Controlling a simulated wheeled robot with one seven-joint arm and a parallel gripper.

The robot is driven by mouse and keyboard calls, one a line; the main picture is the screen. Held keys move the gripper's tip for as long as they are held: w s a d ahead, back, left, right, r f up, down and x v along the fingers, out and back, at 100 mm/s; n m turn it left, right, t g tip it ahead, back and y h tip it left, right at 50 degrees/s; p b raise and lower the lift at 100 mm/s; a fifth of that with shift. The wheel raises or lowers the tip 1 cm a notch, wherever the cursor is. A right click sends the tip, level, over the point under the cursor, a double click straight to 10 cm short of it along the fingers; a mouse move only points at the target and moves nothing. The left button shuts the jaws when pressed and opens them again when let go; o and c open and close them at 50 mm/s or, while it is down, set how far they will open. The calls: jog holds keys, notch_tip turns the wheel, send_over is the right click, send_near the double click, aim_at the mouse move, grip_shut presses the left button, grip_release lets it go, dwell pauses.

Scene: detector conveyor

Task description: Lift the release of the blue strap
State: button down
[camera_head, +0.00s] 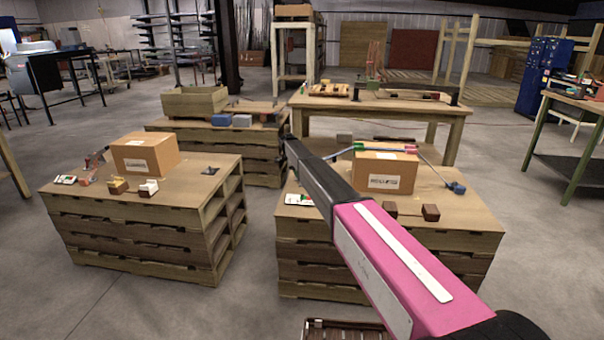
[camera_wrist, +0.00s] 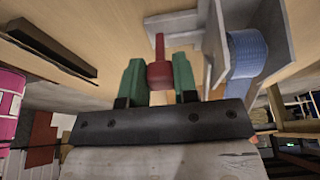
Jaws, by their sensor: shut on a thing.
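In the wrist view my gripper (camera_wrist: 159,78) has its two green fingers shut on a red release (camera_wrist: 159,50), a slim bar with a thicker part between the fingers. A grey bracket (camera_wrist: 213,42) stands just to the right, and the blue strap (camera_wrist: 246,50) hangs in a woven band beside it. In the head view blue strap pieces (camera_head: 456,188) show around the cardboard box (camera_head: 386,172) on the right pallet stack. My pink and black arm crosses that stack, and my fingers cannot be made out there.
The wrist view shows a dark bar (camera_wrist: 52,48) on the wooden surface. Two small brown blocks (camera_head: 430,212) sit in front of the box on the right stack. A left pallet stack (camera_head: 130,235) bears another box (camera_head: 145,153). Open floor lies between the stacks.

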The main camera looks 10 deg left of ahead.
jog(key=shift+a+f+h, duration=0.2)
jog(key=shift+a+h, duration=0.35)
jog(key=shift+h, duration=0.35)
jog(key=c, duration=0.9)
grip_release()
jog(key=v, duration=1)
jog(key=shift+a+r, duration=0.25)
jog(key=shift+r, duration=0.05)
